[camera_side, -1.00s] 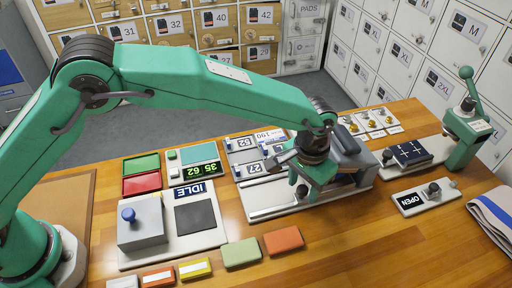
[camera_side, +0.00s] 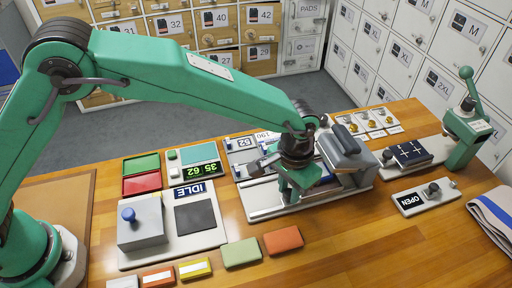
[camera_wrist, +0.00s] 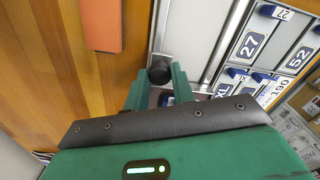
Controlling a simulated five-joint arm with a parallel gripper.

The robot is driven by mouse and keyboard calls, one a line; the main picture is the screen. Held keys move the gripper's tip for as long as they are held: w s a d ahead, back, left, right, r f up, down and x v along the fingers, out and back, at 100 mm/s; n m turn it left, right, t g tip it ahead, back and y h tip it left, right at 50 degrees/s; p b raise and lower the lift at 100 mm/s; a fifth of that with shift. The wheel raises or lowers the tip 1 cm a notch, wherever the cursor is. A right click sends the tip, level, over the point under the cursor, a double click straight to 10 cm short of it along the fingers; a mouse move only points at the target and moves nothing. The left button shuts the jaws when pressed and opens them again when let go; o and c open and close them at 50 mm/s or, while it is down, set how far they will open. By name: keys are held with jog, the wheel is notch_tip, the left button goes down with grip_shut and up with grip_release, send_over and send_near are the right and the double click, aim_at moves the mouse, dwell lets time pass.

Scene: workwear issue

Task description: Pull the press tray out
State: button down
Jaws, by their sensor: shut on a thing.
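The press (camera_side: 347,152) is a grey block on a pale base with rails (camera_side: 262,212), right of centre in the side view. My gripper (camera_side: 298,192) is low over the rails, just left of the press. In the wrist view, my green fingers (camera_wrist: 160,82) are shut on a round black knob (camera_wrist: 159,69), which I take to be the press tray's handle. The tray itself is mostly hidden by my gripper and the press; I cannot tell how far out it is.
Number plates (camera_wrist: 252,45) lie in a rack close beside the rails. An orange pad (camera_side: 283,240) and a green pad (camera_side: 241,252) lie in front. The IDLE unit (camera_side: 194,220) is to the left. An OPEN switch box (camera_side: 421,197) and a green lever press (camera_side: 467,130) stand right.

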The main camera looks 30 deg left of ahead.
jog(key=shift+s+a+r, duration=0.1)
jog(key=shift+s+a, duration=2.95)
jog(key=shift+a, duration=0.05)
jog(key=c, duration=1.2)
grip_release()
jog(key=shift+o, duration=0.2)
notch_tip(320, 180, up, 8)
jog(key=shift+a, duration=0.1)
